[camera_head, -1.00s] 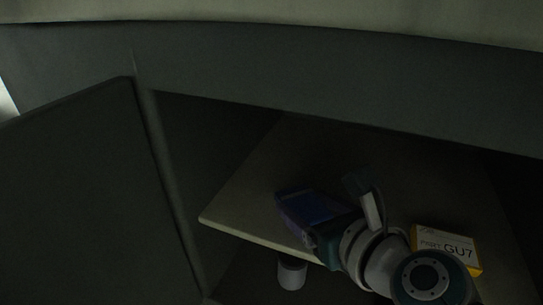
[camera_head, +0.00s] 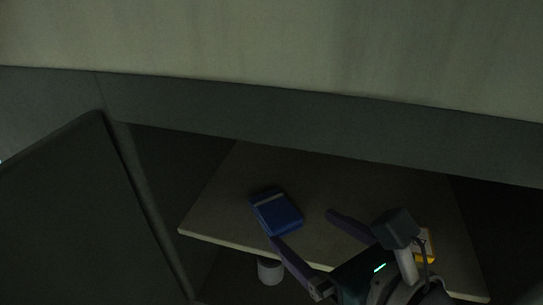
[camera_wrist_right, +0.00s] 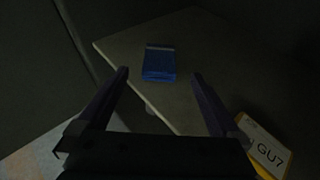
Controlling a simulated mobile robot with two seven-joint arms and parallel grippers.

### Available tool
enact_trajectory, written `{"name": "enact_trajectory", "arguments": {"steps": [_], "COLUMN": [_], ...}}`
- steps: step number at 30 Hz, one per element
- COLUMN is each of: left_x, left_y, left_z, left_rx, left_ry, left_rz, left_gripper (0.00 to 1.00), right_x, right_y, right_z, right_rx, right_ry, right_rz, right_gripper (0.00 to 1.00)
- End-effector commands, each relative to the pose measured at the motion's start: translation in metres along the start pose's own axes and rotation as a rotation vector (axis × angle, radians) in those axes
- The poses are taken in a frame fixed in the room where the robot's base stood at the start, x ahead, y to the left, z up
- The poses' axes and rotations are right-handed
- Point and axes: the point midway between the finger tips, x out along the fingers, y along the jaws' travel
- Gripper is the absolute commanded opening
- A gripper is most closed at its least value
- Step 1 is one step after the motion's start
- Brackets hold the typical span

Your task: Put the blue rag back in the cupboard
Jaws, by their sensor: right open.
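The blue rag (camera_head: 277,213), a folded block with a pale stripe, lies on the shelf (camera_head: 215,222) inside the open cupboard, near the shelf's left front part. It also shows in the right wrist view (camera_wrist_right: 159,63), beyond the fingertips. My right gripper (camera_head: 303,226) is open and empty. Its two fingers are spread, and the rag lies clear of the space between them. In the right wrist view the gripper (camera_wrist_right: 160,73) points toward the rag. My left gripper is not in view.
A yellow and white box marked GU7 (camera_wrist_right: 265,148) stands at the shelf's right, partly hidden by my arm in the head view. A pale cylinder (camera_head: 269,271) is below the shelf edge. The open cupboard door (camera_head: 75,215) stands at the left.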

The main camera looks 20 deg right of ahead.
Motion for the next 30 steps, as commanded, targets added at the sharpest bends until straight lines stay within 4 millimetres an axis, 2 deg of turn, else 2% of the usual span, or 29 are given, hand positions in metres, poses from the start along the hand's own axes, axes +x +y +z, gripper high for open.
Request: {"name": "enact_trajectory", "arguments": {"steps": [3,7,10,11,14,16,19,21,25,27,30], "left_x": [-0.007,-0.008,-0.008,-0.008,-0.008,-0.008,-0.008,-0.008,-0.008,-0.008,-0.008], "left_y": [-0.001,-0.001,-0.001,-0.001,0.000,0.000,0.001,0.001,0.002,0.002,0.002], "left_z": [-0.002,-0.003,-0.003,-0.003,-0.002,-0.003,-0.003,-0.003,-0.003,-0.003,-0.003], "left_rx": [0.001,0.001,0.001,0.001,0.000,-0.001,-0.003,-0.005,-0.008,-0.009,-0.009], "left_ry": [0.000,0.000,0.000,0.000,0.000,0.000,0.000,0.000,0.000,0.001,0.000], "left_rz": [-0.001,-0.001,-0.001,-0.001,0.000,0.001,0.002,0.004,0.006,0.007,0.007], "left_gripper": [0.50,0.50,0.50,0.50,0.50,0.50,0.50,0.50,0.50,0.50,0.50], "right_x": [-0.019,-0.028,-0.033,-0.035,-0.047,-0.062,-0.088,-0.108,-0.142,-0.157,-0.170], "right_y": [-0.001,0.002,0.015,0.021,0.046,0.059,0.059,0.049,0.021,0.008,-0.003], "right_z": [0.001,0.001,0.008,0.010,0.013,0.008,-0.006,-0.015,-0.024,-0.025,-0.026], "right_rx": [-0.002,-0.026,-0.209,-0.308,-0.782,-1.196,-1.776,-2.123,-2.576,-2.716,-2.823], "right_ry": [0.001,0.000,0.001,0.002,0.004,0.002,0.009,0.019,0.046,0.058,0.066], "right_rz": [-0.001,0.010,0.077,0.112,0.271,0.402,0.606,0.754,1.028,1.152,1.272], "right_gripper": [1.00,1.00,1.00,1.00,1.00,1.00,1.00,1.00,1.00,1.00,1.00]}}
